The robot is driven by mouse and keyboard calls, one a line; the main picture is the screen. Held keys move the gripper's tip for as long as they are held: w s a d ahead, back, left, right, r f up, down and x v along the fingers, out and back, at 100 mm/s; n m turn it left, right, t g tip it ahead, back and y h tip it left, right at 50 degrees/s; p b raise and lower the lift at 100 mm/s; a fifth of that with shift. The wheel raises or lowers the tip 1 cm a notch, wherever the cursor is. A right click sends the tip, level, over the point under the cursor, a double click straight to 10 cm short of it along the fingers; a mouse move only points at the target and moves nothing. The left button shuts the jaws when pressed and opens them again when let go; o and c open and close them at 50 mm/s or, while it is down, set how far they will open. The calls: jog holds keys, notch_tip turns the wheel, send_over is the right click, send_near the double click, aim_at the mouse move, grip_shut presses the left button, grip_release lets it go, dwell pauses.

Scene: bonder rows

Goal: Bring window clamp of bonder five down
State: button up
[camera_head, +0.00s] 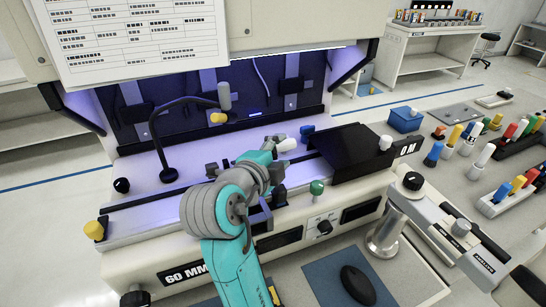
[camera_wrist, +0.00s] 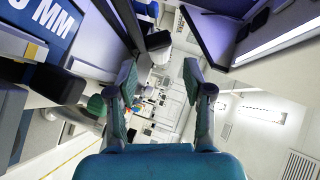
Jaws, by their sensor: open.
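The bonder (camera_head: 150,262) in front of me has a violet-lit work area and a "60 MM" label. No number five is readable on it. A white-ended handle (camera_head: 288,145) sticks up just beyond my wrist; I cannot tell whether it belongs to the window clamp. A green knob (camera_head: 317,187) is on the bonder's front edge, right of my arm; a green round shape (camera_wrist: 95,105) also shows beside the left finger in the wrist view. My gripper (camera_wrist: 160,74) is open, with nothing between its fingers. In the head view my arm mostly hides it.
A black sloped cover (camera_head: 350,152) stands right of my wrist. A gooseneck lamp (camera_head: 160,140) rises on the left. A microscope-like arm on a metal post (camera_head: 385,235), a black mouse (camera_head: 357,284) and a blue box (camera_head: 405,120) are on the right. A printed sheet (camera_head: 140,40) hangs above.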

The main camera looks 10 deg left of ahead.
aim_at(286, 147)
jog(key=shift+x, duration=3.05)
grip_shut()
jog(key=shift+s+d+f+m+t, duration=0.25)
jog(key=shift+s+f+m+t, duration=0.15)
jog(key=shift+f+t, duration=0.1)
jog(key=shift+o, duration=1.1)
grip_release()
